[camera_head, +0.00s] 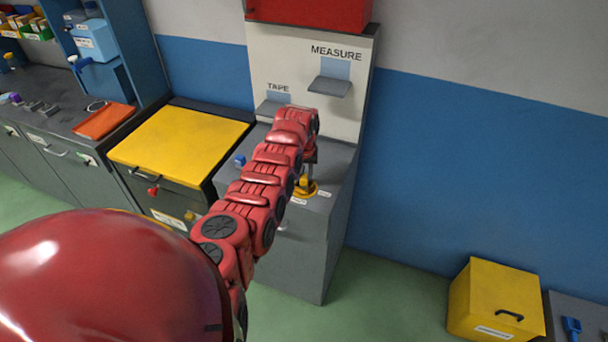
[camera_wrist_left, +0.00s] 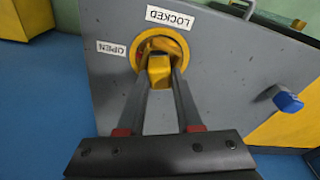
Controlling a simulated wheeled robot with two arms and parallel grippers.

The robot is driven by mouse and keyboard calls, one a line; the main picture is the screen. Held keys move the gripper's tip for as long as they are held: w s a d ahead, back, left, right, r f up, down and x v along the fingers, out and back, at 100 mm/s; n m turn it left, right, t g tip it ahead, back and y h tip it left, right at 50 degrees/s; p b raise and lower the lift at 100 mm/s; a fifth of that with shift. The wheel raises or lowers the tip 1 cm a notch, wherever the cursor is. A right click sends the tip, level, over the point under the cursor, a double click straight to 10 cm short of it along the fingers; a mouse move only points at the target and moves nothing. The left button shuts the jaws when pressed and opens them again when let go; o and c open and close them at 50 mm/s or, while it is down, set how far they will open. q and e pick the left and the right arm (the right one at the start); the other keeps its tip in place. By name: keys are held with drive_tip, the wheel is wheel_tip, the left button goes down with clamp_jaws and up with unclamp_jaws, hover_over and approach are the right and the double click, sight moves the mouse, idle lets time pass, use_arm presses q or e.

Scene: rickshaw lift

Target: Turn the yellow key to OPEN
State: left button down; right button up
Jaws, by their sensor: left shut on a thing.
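The yellow key (camera_wrist_left: 159,70) sits in a round yellow lock plate (camera_wrist_left: 162,42) on a grey cabinet top. A LOCKED label (camera_wrist_left: 170,18) lies above the plate and an OPEN label (camera_wrist_left: 112,48) to its left in the left wrist view. My left gripper (camera_wrist_left: 160,75) is shut on the yellow key, one finger on each side. In the head view, my left gripper (camera_head: 309,178) reaches down over the yellow lock plate (camera_head: 305,189), and partly hides it. I cannot tell for sure which label the key points to. My right gripper is not in view.
A blue knob (camera_wrist_left: 287,100) stands on the same grey cabinet (camera_head: 335,215). Its white back panel bears TAPE and MEASURE shelves (camera_head: 329,87). A yellow-lidded chest (camera_head: 180,143) stands to the left. A yellow box (camera_head: 495,300) is on the floor at right.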

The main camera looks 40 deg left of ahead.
use_arm(q)
drive_tip(key=shift+w+d+f+n, duration=0.1)
drive_tip(key=shift+f+n, duration=0.05)
drive_tip(key=shift+n, duration=0.15)
drive_tip(key=shift+n+b, duration=0.3)
drive_tip(key=c, duration=0.5)
unclamp_jaws()
drive_tip(key=shift+r, duration=0.25)
drive_tip(key=r+b, duration=0.1)
drive_tip(key=r, duration=0.1)
drive_tip(key=r+b, duration=0.1)
drive_tip(key=r, duration=0.2)
drive_tip(key=s+r+b, duration=0.1)
drive_tip(key=r, duration=0.2)
drive_tip(key=shift+d+r+b, duration=0.15)
drive_tip(key=shift+d+b, duration=0.15)
drive_tip(key=shift+b, duration=0.05)
wheel_tip(320, 180, up, 9)
drive_tip(key=s+p, duration=0.1)
drive_tip(key=p, duration=0.2)
drive_tip(key=shift+d, duration=0.45)
